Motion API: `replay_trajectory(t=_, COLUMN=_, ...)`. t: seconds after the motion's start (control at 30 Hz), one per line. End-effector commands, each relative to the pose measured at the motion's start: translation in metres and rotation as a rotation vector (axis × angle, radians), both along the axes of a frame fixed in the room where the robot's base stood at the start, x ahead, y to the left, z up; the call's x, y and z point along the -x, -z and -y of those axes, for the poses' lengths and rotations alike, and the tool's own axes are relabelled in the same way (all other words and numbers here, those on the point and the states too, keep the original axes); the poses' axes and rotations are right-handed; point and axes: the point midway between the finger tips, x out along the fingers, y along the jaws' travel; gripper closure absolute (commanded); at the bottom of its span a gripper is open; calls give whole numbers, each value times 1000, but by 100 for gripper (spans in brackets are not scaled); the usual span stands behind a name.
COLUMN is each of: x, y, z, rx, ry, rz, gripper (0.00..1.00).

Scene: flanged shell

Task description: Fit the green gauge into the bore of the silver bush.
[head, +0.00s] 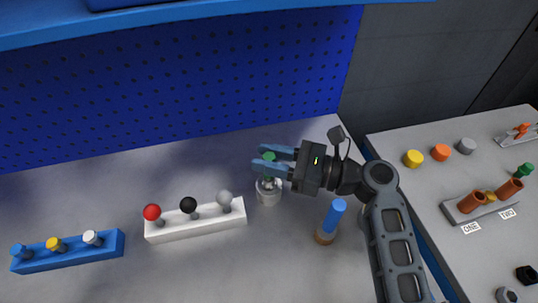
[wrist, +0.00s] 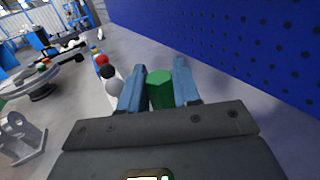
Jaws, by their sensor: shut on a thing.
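The green gauge (head: 269,157) is upright between the blue fingers of my gripper (head: 268,160), which is shut on it. Its green faceted top also shows between the fingers in the wrist view (wrist: 160,88). The silver bush (head: 268,194) stands on the bench directly below the gripper in the head view. The fingers partly cover the gauge's lower part and the top of the bush. I cannot tell whether the gauge's lower end is inside the bore or just above it.
A white rack (head: 197,226) with red, black and grey knobs stands to the left. A blue rack (head: 70,255) is farther left. A blue-topped peg (head: 333,216) stands right of the bush. A blue pegboard (head: 200,85) rises behind. A second bench (head: 440,190) is at the right.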

Motion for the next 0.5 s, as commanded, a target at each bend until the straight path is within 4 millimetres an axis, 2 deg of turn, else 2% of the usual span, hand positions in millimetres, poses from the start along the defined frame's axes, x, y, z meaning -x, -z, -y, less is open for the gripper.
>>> replay_trajectory(t=0.5, x=0, y=12, z=0, rx=0, ry=0, rz=0, gripper=100)
